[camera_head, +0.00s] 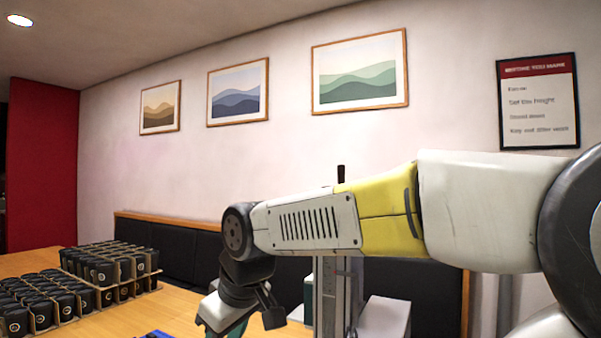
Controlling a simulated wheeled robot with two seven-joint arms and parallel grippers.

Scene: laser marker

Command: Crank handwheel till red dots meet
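The laser marker's grey upright column (329,300) stands behind my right arm, partly hidden by it. A short black upright knob (341,174) shows just above the arm, in line with the column; it may be the handwheel's crank handle. The handwheel itself and the red dots are not visible. My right arm comes in from the right across the view. My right gripper (238,314) hangs down at the bottom, left of the column, cut by the frame edge. A teal patch shows at its fingers; I cannot tell what it is. My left gripper is out of view.
Several black cups stand in cardboard holders (107,272) on the wooden table (180,305) at left. A blue item (157,334) shows at the bottom edge. A white box (385,317) stands right of the column. A dark padded bench (180,246) lines the wall.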

